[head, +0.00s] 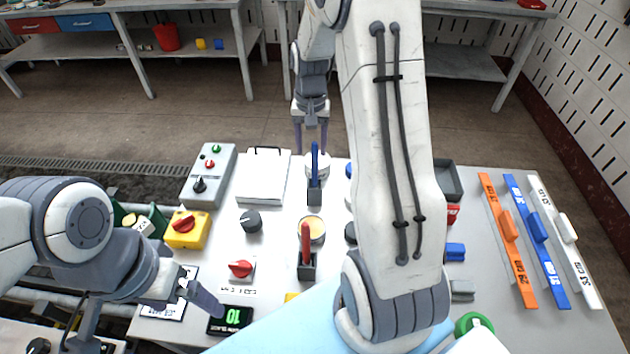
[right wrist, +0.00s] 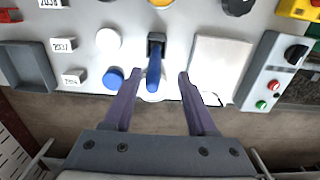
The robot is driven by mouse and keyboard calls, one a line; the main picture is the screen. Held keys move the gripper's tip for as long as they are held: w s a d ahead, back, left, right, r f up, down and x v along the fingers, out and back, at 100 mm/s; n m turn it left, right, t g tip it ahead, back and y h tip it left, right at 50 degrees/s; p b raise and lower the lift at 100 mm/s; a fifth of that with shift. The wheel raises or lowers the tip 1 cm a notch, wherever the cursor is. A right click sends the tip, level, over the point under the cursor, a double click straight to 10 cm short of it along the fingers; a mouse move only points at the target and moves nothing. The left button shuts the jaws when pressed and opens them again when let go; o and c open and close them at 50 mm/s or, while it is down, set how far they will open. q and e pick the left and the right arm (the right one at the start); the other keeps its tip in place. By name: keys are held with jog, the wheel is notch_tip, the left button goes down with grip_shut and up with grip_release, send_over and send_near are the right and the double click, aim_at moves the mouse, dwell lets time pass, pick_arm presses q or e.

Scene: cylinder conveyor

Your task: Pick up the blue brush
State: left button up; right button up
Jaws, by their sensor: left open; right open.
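The blue brush (head: 314,162) stands upright in a dark holder (head: 314,193) near the far edge of the table. It also shows in the right wrist view (right wrist: 154,72), between the fingertips in that picture. My right gripper (head: 310,146) is open and empty at the far edge, pointing down, its fingers around or just behind the brush's top; I cannot tell the exact gap. It shows open in the right wrist view (right wrist: 157,82). My left gripper (head: 205,299) is over the table's front left, apart from the brush; its far finger is partly hidden.
A red brush (head: 306,240) stands in a similar holder nearer me. A white box (head: 262,178) and a grey control box (head: 208,178) lie left of the blue brush. A white round piece (head: 318,160) is close behind it. My right arm hides the table's middle right.

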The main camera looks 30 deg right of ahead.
aim_at(315, 175)
jog(key=f+b, duration=0.4)
jog(key=f, duration=0.1)
jog(key=shift+s+d+b, duration=0.25)
jog(key=shift+d+b, duration=0.05)
grip_shut()
